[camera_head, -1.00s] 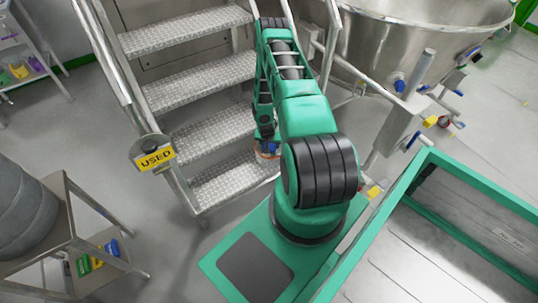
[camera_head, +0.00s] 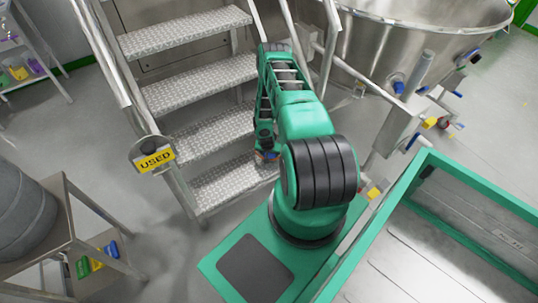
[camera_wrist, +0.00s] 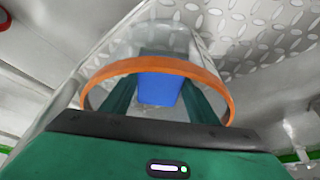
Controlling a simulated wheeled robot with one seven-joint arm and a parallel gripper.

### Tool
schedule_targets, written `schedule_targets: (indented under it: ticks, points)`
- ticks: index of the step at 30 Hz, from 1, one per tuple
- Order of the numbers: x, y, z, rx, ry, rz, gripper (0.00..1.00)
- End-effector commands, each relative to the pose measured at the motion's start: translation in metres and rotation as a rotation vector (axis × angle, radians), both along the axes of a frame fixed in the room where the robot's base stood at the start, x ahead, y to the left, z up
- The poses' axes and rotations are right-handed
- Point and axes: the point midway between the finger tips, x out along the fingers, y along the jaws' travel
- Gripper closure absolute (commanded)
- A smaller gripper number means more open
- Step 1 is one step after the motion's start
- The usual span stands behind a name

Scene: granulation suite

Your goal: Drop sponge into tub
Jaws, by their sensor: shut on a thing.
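A blue block, which I take to be the sponge (camera_wrist: 160,92), sits between the two green fingers of my gripper (camera_wrist: 157,84) in the wrist view. The fingers are shut on it. A clear tub with an orange rim (camera_wrist: 91,84) shows around the fingers, which pass through the rim's opening with the sponge. I cannot tell how far the sponge is from the tub's floor. In the head view my arm hides most of this; only a small orange and blue patch shows beside the lower stair steps.
Metal stairs (camera_head: 187,89) with treaded steps and a handrail bearing a USED sign (camera_head: 156,160) stand close to the arm. A large steel vessel (camera_head: 400,45) is at the back right. A metal trolley (camera_head: 65,225) with a drum stands at left.

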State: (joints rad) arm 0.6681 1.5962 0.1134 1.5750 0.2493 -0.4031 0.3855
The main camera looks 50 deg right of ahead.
Motion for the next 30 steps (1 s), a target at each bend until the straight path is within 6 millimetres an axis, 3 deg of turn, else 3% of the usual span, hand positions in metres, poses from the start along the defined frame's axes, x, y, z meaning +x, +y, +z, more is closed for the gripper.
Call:
schedule_targets:
  ticks: [15, 16, 26, 30]
  points:
    - [0.000, 0.000, -0.011, 0.000, 0.000, 0.001, 0.67]
    - [0.000, 0.000, -0.011, 0.000, 0.000, 0.001, 0.39]
    - [0.000, 0.000, -0.010, 0.000, 0.000, 0.001, 0.38]
    - [0.000, 0.000, -0.001, 0.000, -0.001, 0.000, 0.38]
